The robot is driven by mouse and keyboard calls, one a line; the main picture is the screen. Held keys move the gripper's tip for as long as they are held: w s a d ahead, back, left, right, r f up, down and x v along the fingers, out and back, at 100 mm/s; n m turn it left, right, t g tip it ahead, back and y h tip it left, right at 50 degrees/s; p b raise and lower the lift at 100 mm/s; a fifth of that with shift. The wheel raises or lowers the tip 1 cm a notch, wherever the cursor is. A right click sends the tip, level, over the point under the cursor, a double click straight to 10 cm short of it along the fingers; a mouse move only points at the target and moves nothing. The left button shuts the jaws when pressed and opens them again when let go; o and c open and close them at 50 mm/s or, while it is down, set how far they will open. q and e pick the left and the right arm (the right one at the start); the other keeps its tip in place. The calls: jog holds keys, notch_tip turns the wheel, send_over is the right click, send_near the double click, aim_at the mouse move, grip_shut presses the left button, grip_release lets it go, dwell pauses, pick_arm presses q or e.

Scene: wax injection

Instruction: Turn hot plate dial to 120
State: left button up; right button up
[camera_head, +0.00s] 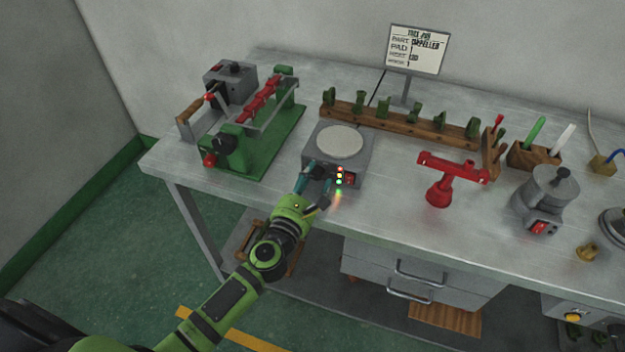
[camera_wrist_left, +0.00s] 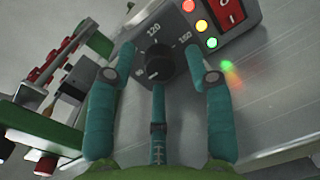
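The hot plate (camera_head: 361,165) is a grey box with a round pale top, near the table's front edge. Its black dial (camera_wrist_left: 158,64) shows in the left wrist view, with 120 printed above it and 150 to the upper right. A small white mark shows low on the knob; I cannot tell exactly which value it points to. My left gripper (camera_head: 319,174) is at the hot plate's front. In the left wrist view its teal fingers (camera_wrist_left: 159,52) are spread on both sides of the dial, with visible gaps; a third finger is just below it. My right gripper is not in view.
Red, yellow and green lights (camera_wrist_left: 202,25) and a red switch (camera_wrist_left: 228,14) sit right of the dial. A green-based machine (camera_head: 262,150) stands left, a wooden rack (camera_head: 400,127) behind, and a red stand (camera_head: 440,190) right. Bare tabletop (camera_head: 400,218) lies in front.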

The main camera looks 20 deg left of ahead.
pick_arm(q)
grip_shut()
jog(key=shift+r, duration=0.1)
